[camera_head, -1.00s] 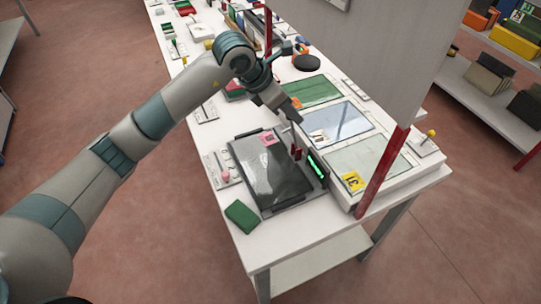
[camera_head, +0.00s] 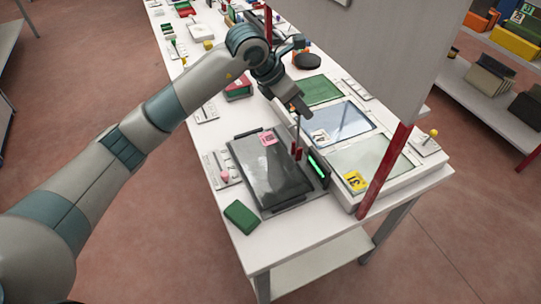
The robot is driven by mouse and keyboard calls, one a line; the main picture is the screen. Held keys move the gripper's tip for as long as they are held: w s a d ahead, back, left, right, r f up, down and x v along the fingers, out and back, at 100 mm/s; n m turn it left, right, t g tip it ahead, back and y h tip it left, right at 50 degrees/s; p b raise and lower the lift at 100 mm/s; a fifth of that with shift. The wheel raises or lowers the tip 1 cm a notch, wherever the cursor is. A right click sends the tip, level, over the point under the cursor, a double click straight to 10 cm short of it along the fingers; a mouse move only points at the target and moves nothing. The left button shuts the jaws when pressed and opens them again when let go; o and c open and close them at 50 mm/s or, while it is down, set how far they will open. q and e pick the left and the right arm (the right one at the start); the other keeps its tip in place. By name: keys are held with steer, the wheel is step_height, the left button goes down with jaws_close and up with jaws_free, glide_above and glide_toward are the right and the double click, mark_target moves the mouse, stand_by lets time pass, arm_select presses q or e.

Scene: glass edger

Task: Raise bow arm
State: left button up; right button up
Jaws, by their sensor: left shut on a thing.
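My left gripper (camera_head: 300,111) reaches in from the upper left and is shut on the top end of a thin rod, which looks like the bow arm (camera_head: 298,132). The rod stands nearly upright from small red blocks (camera_head: 297,153) at the right edge of a dark glossy panel (camera_head: 268,172) in a black frame. The fingertips hide the rod's very top. A lit green strip (camera_head: 318,164) is beside the red blocks. My right gripper is not in view.
A white tray with green (camera_head: 319,90), blue (camera_head: 344,122) and pale (camera_head: 370,155) panes lies to the right. A red post (camera_head: 385,172) and a large grey board (camera_head: 375,50) stand over it. A green block (camera_head: 241,216) lies near the front corner.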

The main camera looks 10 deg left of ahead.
arm_select(q)
steer(key=shift+w+d+f+b, duration=0.15)
steer(key=shift+w+d+b, duration=0.2)
steer(key=shift+d, duration=0.3)
steer(key=o, duration=0.8)
steer(key=s+a+r, duration=0.1)
steer(key=a, duration=0.1)
steer(key=s+a+r, duration=0.1)
steer(key=a, duration=0.1)
steer(key=s+a+r, duration=0.1)
steer(key=a, duration=0.1)
steer(key=shift+s, duration=0.4)
stand_by(0.5)
